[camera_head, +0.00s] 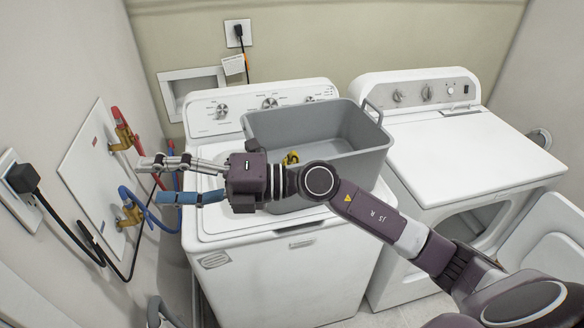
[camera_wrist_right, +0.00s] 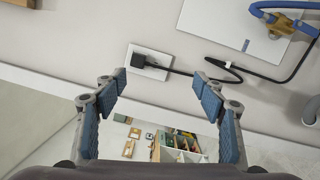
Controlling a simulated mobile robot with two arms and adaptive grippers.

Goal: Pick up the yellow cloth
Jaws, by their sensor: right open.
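A small yellow patch (camera_head: 291,158), likely the yellow cloth, shows inside the grey basket (camera_head: 350,166) on the washer. Most of it is hidden behind my right arm and wrist, so its shape cannot be told. My right gripper (camera_head: 153,180) is open and empty. It points left, past the washer's left edge, away from the basket. In the right wrist view its two blue-padded fingers (camera_wrist_right: 157,84) stand wide apart with nothing between them. My left gripper is not in view.
The basket rests on the white washer (camera_head: 290,265). A white dryer (camera_head: 470,155) stands to its right with its front door open. The left wall carries a black plug (camera_head: 22,178), a valve panel (camera_head: 92,170) and red and blue hoses near my right fingers.

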